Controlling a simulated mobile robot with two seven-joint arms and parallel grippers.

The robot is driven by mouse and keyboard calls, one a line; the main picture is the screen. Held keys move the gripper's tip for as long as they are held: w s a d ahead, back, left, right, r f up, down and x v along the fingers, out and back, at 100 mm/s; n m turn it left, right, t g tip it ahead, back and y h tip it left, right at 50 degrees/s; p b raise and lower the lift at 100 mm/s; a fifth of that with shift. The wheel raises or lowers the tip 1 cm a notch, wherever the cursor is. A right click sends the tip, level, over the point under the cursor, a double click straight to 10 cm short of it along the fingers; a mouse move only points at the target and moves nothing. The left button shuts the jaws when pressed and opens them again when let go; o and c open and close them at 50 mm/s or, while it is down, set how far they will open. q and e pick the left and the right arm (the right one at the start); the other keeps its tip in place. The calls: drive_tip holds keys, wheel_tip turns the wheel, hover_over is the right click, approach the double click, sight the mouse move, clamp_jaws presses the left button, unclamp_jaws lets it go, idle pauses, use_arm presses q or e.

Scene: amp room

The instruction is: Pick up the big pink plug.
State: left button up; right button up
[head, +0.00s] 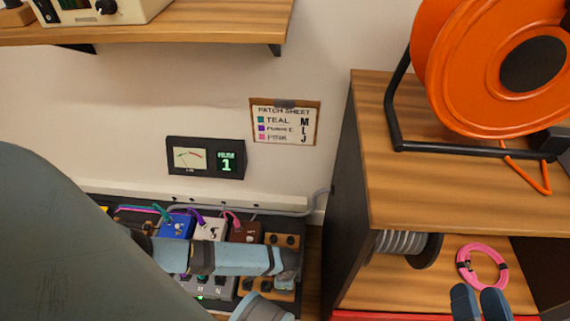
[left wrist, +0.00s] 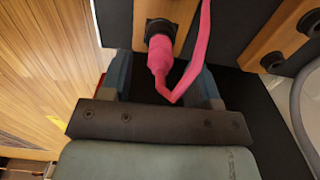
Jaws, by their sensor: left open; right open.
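In the left wrist view a thick pink plug (left wrist: 160,55) sits at a round black socket in a wooden panel, and its pink cable (left wrist: 193,60) bends up beside it. My left gripper (left wrist: 164,72) is open, with one blue finger on each side of the plug; I cannot tell whether they touch it. In the head view a pink cable (head: 233,219) shows at the brown pedal (head: 246,232), partly behind my left arm. My right gripper (head: 480,302) is open at the bottom right, just below a coiled pink cable (head: 487,268) on a shelf.
Blue (head: 176,226) and white (head: 210,228) pedals stand left of the brown one. A wooden cabinet (head: 440,196) with an orange cable reel (head: 480,55) stands right. A patch sheet (head: 285,122) and a meter (head: 205,158) are on the wall. A shelf (head: 190,22) overhangs top left.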

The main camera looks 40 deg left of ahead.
use_arm(q)
drive_tip(key=shift+f, duration=0.8)
drive_tip(key=c, duration=1)
drive_tip(key=shift+r, duration=0.1)
